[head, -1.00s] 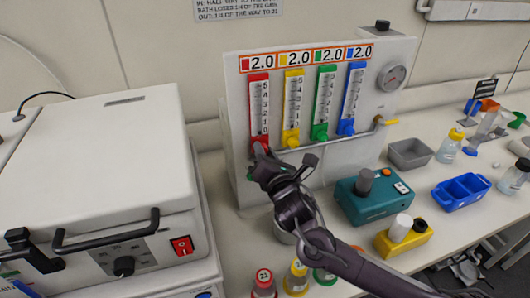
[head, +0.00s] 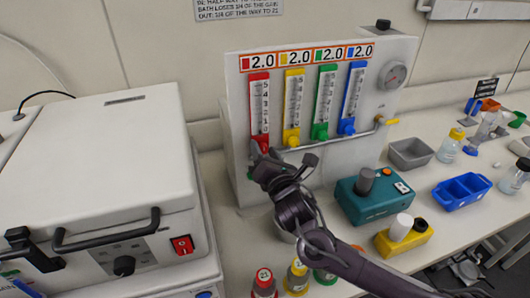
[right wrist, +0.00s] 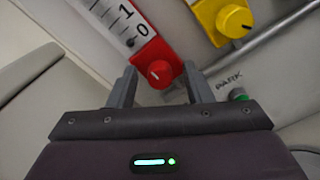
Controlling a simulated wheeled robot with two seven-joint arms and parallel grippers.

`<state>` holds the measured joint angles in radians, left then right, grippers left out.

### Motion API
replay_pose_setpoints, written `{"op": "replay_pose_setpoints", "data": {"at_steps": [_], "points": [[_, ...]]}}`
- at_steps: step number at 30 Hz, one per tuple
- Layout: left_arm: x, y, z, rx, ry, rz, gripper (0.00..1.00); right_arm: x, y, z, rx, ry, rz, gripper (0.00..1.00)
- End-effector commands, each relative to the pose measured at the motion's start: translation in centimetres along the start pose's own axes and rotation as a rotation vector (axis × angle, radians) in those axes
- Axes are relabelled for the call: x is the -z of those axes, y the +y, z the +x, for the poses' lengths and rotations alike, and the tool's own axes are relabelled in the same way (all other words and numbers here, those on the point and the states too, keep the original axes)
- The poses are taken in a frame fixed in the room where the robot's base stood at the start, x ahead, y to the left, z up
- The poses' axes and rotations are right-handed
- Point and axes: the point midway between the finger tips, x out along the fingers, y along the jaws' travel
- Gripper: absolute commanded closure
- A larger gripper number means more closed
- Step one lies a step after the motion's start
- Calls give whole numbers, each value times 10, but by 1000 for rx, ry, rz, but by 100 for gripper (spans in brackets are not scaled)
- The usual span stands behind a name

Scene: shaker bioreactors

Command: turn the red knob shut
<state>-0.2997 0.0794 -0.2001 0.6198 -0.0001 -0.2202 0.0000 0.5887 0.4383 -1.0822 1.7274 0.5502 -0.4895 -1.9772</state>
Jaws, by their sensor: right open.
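The red knob (right wrist: 160,73) sits at the bottom of the red flowmeter (head: 259,104) on the white panel (head: 236,130). My right gripper (right wrist: 160,88) is open, with one finger on each side of the red knob in that view. I cannot tell whether the fingers touch it. In the head view my right gripper (head: 259,153) is at the knob and partly covers it. My left gripper is not in view.
The yellow knob (right wrist: 234,20) is close to the right finger, above a grey rail. Green and blue flowmeters stand farther right. A white lidded machine (head: 95,170) is at left. A teal device (head: 372,198), grey tray (head: 410,153) and several capped bottles are on the bench.

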Motion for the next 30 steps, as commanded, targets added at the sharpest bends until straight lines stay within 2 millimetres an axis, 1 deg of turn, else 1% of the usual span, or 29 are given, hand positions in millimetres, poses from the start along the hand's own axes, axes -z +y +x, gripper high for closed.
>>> {"op": "replay_pose_setpoints", "data": {"at_steps": [5,12,15,20,30], "points": [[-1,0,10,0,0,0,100,3,-3,-20,0,2,0,54],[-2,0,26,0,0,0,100,4,-3,-58,0,3,0,54],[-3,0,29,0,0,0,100,3,-2,-69,1,3,-1,54],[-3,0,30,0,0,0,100,1,-1,-76,1,2,-1,54],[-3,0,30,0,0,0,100,1,-1,-77,1,2,-1,54]]}}
